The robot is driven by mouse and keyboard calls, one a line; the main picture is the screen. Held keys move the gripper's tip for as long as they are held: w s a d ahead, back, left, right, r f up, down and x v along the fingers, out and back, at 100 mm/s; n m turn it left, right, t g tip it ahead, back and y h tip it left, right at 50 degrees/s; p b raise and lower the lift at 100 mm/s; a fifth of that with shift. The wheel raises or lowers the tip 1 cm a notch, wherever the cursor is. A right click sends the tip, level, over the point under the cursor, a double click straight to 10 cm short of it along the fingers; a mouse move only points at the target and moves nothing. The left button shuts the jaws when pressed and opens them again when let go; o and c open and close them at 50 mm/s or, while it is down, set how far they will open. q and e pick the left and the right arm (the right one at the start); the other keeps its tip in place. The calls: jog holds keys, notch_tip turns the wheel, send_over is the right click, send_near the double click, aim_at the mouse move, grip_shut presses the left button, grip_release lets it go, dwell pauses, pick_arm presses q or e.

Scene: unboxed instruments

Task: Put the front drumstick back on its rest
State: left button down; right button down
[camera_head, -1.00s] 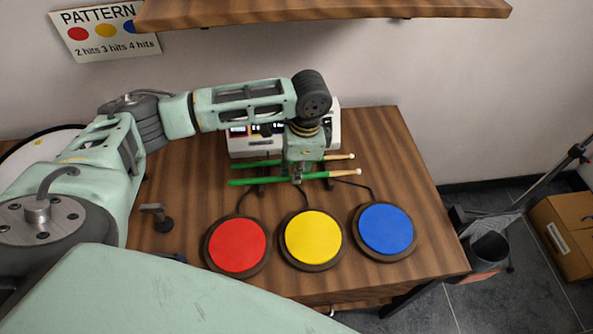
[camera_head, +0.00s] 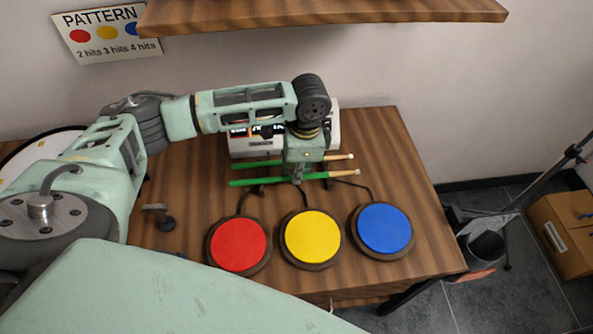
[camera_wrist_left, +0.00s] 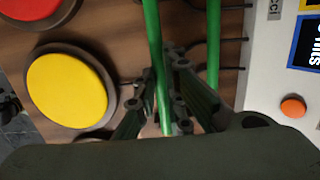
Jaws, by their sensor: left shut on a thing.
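The front drumstick (camera_head: 250,182) has a green handle and a pale wooden tip. It lies roughly left to right behind the coloured pads. My left gripper (camera_head: 297,176) is over its middle, pointing down and shut on it; in the left wrist view the two fingers (camera_wrist_left: 165,115) close around the green stick (camera_wrist_left: 153,45). A second green drumstick (camera_head: 257,163) lies parallel just behind it, and it also shows in the left wrist view (camera_wrist_left: 214,50). A dark rest hook (camera_head: 259,189) shows beneath the front stick. Whether the stick touches the rest cannot be told. My right gripper is not visible.
Red (camera_head: 238,244), yellow (camera_head: 313,237) and blue (camera_head: 384,228) round pads stand in front of the sticks, with cables running back. A white device (camera_head: 331,134) stands behind. The wooden table (camera_head: 385,145) is clear at the right. A shelf (camera_head: 320,11) hangs above.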

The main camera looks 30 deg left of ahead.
pick_arm(q)
jog(key=shift+f, duration=0.2)
jog(key=shift+f, duration=0.65)
jog(key=c, duration=1.8)
grip_release()
jog(key=shift+o, duration=0.2)
jog(key=r, duration=0.7)
jog(key=shift+w+d+r, duration=0.2)
jog(key=shift+d+r, duration=0.05)
jog(key=shift+d, duration=0.05)
